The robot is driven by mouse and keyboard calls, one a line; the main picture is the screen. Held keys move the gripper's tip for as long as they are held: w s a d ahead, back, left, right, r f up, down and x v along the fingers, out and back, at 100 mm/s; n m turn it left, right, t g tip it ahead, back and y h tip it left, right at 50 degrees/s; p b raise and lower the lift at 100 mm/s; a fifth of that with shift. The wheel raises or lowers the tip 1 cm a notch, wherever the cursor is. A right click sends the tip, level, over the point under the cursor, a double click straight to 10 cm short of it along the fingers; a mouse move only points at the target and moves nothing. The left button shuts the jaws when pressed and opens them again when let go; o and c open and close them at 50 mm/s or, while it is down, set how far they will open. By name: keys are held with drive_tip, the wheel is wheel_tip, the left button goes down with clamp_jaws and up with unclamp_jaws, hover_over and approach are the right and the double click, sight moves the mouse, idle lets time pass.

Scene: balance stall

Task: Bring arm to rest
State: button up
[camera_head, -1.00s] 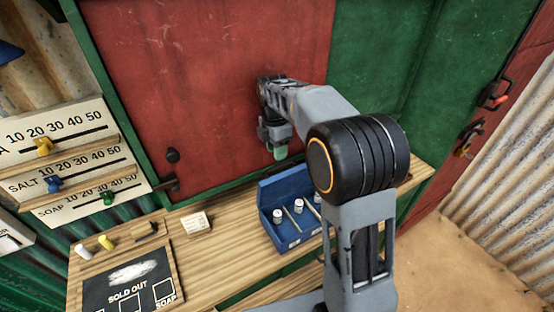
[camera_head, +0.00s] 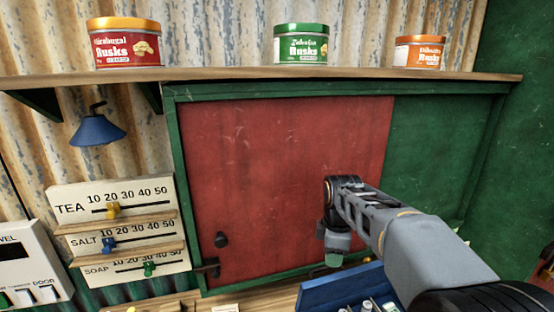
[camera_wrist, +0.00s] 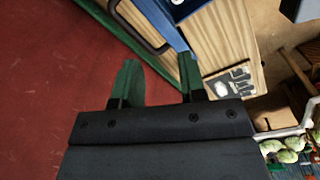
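My gripper (camera_head: 334,258) hangs pointing down in front of the red panel, with my grey arm coming in from the lower right. In the wrist view its two green fingertips (camera_wrist: 160,80) stand apart with nothing between them. The red panel (camera_head: 285,170) fills the left of the wrist view, close to the fingers. A blue box (camera_head: 345,285) with small white-topped items in it sits on the counter just below my gripper. My forearm and the frame edge hide part of the box.
The wooden counter (camera_head: 265,298) runs along the bottom. A wooden shelf (camera_head: 240,73) with several rusk tins is above. Tea, salt and soap slider boards (camera_head: 118,228) and a blue lamp (camera_head: 97,131) are at left. A black knob (camera_head: 221,240) projects from the red panel.

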drive_tip(key=s+f+m+t, duration=0.1)
drive_tip(key=s+m+t, duration=0.1)
drive_tip(key=s+m, duration=0.5)
drive_tip(key=s+d+f+m+t, duration=0.1)
drive_tip(key=s+m+t, duration=0.1)
drive_tip(key=s+m, duration=0.6)
drive_tip(key=shift+s+d+f+m, duration=0.25)
drive_tip(key=shift+d+f+m, duration=0.05)
